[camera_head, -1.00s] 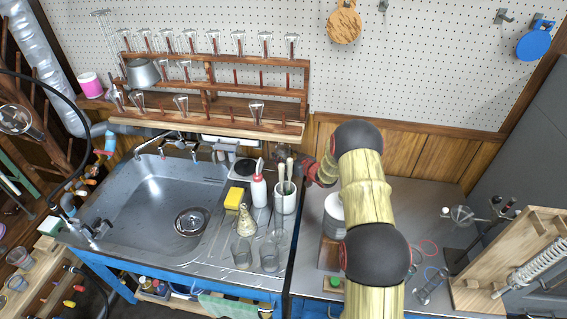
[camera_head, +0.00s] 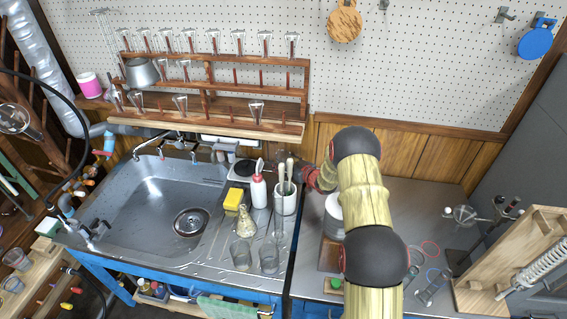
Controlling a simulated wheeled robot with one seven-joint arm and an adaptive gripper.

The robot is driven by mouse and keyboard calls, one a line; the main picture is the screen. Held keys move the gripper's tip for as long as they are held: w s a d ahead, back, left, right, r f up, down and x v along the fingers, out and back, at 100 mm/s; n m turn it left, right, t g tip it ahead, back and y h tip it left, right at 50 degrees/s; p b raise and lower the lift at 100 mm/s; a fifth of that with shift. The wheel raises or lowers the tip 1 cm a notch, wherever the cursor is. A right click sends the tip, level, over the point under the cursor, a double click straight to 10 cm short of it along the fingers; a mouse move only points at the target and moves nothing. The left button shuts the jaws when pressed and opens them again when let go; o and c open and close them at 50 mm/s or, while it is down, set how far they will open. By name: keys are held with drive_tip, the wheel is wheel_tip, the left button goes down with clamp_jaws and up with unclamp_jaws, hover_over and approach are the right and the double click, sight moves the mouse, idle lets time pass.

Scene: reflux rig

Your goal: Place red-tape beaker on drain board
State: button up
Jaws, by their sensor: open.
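My gripper (camera_head: 287,160) is at the back of the drain board, behind the white pot of brushes (camera_head: 285,203). It is small and dark there, open, and its fingers are partly hidden. The metal drain board (camera_head: 205,262) is the ridged area right of the sink basin. Clear glass beakers stand near its front: one on the left (camera_head: 241,255), one on the right (camera_head: 268,259), and a fainter glass shape (camera_head: 279,232) behind them. I cannot make out red tape on any of them.
A yellow sponge (camera_head: 233,199), a white squeeze bottle (camera_head: 258,191) and a pale conical brush (camera_head: 245,222) crowd the drain board. The sink basin (camera_head: 150,215) is open to the left. A wooden glassware rack (camera_head: 250,122) stands behind. Counter with a wooden stand lies right.

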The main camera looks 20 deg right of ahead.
drive_tip(key=shift+s+r, duration=0.15)
drive_tip(key=shift+r, duration=0.05)
drive_tip(key=p+v, duration=0.3)
drive_tip(key=v, duration=0.8)
drive_tip(key=shift+s, duration=0.35)
drive_tip(key=shift+d+r, duration=0.1)
